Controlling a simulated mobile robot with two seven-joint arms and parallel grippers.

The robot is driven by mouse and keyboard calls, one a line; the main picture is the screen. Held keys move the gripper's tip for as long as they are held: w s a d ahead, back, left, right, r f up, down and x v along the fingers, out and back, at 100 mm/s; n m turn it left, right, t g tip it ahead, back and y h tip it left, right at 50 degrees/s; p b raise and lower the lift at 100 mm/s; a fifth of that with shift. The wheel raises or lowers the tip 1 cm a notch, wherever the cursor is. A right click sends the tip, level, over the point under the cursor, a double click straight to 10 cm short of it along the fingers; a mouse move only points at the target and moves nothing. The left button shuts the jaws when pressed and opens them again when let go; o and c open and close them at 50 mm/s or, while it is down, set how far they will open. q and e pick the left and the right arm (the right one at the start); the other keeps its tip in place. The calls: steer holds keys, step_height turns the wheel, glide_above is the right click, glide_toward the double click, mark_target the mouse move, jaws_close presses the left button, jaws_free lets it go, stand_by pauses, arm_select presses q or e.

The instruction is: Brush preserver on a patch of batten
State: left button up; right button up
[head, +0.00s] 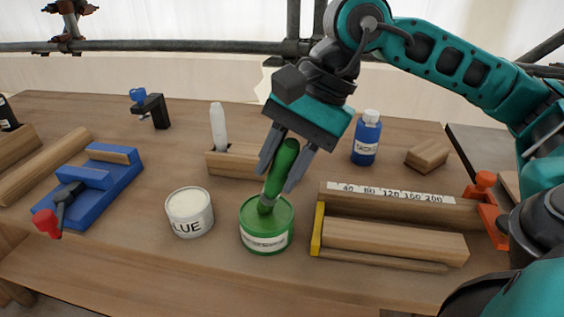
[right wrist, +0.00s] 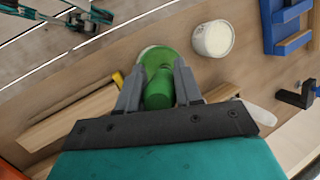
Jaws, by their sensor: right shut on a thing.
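My right gripper (head: 285,168) is shut on the green handle of a brush (head: 281,172). The brush points down into a green tin of preserver (head: 266,238), and its bristles are hidden inside the tin. In the right wrist view, the gripper (right wrist: 160,85) holds the brush handle (right wrist: 159,90) over the green tin (right wrist: 158,53). A wooden batten (head: 395,240) lies right of the tin, between a yellow stop and an orange clamp. No distinct patch can be made out on the batten. My left gripper is not in view.
A white glue tub (head: 189,212) stands just left of the tin. Behind are a wooden holder with a white marker (head: 218,127), a blue bottle (head: 367,138) and a wood block (head: 428,154). A blue vise (head: 95,185) sits at left. The bench front is clear.

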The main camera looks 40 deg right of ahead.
mark_target(283, 140)
steer(key=shift+r+p, duration=0.6)
steer(key=shift+r, duration=0.1)
steer(key=shift+r+p, duration=1.9)
steer(key=shift+r, duration=0.9)
